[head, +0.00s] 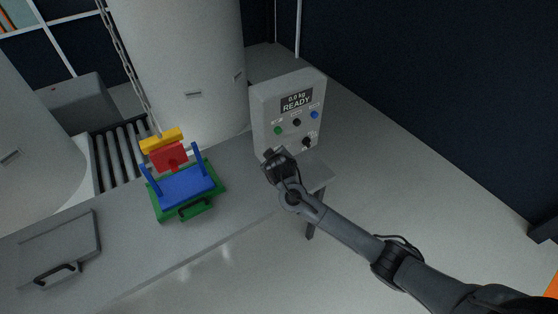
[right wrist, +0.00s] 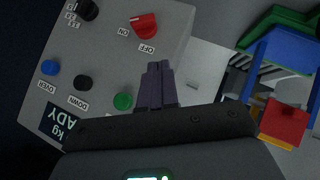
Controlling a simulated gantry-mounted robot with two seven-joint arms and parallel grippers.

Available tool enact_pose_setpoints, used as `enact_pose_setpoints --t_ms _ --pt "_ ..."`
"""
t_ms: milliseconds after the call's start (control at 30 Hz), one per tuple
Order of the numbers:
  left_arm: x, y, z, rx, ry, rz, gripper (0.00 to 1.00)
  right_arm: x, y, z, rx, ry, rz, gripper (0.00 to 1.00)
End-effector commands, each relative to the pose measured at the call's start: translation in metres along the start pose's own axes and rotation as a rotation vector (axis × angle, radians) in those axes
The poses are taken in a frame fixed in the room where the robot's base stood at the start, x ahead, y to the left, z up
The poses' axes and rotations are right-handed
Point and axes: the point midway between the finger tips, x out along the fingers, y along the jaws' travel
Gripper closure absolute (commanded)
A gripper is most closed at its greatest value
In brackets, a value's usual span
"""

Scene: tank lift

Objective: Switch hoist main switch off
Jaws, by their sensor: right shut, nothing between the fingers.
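The grey hoist control box (head: 262,106) stands at the back edge of the bench, its display reading "0.0 kg READY". In the right wrist view the box face (right wrist: 50,113) appears upside down. The main switch is a red rotary knob (right wrist: 144,24) beside labels ON and OFF; which label it points to is hard to tell. In the head view my right gripper hides it. My right gripper (head: 272,153) is in front of the lower part of the box. Its fingers (right wrist: 158,68) are shut and empty, apart from the knob in the picture. My left gripper is out of view.
Green (right wrist: 123,101), black (right wrist: 83,83) and blue (right wrist: 50,67) buttons and a black selector knob (right wrist: 88,9) share the panel. A blue cradle (head: 187,186) on a green base, with red and yellow blocks on a chain, stands left. A grey lid (head: 62,243) lies on the bench.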

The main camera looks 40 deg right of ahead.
Motion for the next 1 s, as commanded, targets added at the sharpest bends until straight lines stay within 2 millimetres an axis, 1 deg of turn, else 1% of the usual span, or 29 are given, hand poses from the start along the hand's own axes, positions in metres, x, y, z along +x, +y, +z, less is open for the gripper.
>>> enact_pose_setpoints --t_ms 33,200,233,300,400,633,1000 --pt "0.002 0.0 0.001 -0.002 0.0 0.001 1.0 0.011 -0.001 0.0 0.002 -0.002 0.0 1.0" --pt "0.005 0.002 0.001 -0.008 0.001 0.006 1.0 0.04 0.0 0.0 0.002 -0.001 0.0 1.0" --pt "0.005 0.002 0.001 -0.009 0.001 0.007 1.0 0.045 -0.001 0.0 0.002 -0.001 -0.001 1.0" --pt "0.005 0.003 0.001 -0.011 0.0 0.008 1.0 0.051 0.0 0.009 -0.001 -0.002 0.0 1.0" --pt "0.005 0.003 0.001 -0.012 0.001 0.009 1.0 0.059 0.0 0.017 0.0 0.0 0.0 1.0" --pt "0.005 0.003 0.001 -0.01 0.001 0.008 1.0 0.069 0.0 0.027 -0.001 0.001 -0.001 1.0" --pt "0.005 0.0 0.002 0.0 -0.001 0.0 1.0 0.07 0.0 0.028 0.0 0.001 0.0 1.0"
